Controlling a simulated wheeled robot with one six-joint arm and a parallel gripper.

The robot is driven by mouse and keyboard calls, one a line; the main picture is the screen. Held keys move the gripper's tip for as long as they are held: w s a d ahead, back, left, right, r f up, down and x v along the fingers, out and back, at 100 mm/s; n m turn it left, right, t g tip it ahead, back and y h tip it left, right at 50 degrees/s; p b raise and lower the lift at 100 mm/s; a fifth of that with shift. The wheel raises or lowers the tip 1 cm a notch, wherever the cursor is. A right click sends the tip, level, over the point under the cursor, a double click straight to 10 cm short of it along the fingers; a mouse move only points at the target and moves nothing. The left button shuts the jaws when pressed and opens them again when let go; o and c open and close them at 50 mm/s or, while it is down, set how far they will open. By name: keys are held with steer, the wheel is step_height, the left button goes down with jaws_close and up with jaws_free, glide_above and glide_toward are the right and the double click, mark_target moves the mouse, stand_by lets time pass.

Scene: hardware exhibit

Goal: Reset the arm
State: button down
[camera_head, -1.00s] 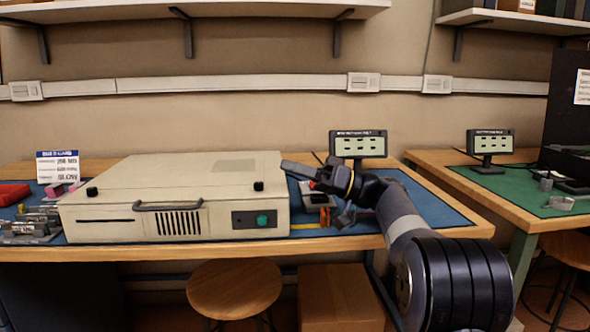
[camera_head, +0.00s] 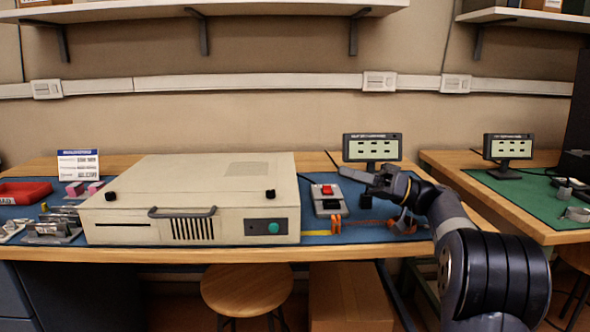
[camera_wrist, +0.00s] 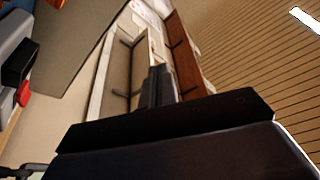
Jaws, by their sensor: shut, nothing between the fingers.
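My gripper (camera_head: 343,171) is raised above the blue mat (camera_head: 290,239) of the main bench, in front of the small display (camera_head: 372,147). Its fingers are shut and empty and point left. In the wrist view the fingers (camera_wrist: 158,88) show as one dark shape against the tilted wall and shelves. My arm comes in from the right and bends at the dark wrist. A small device with a red button (camera_head: 327,190) sits on the mat below and left of my gripper, apart from it.
A large beige case (camera_head: 190,198) with a handle stands left of my gripper. Orange pieces (camera_head: 336,224) lie at the bench's front. A red tray (camera_head: 24,191) and metal parts (camera_head: 52,226) are at far left. A second bench with a green mat (camera_head: 520,196) stands right.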

steer(key=a+b, duration=0.4)
steer(key=a, duration=0.5)
steer(key=shift+w+a+f, duration=0.2)
steer(key=shift+a, duration=0.05)
stand_by(0.3)
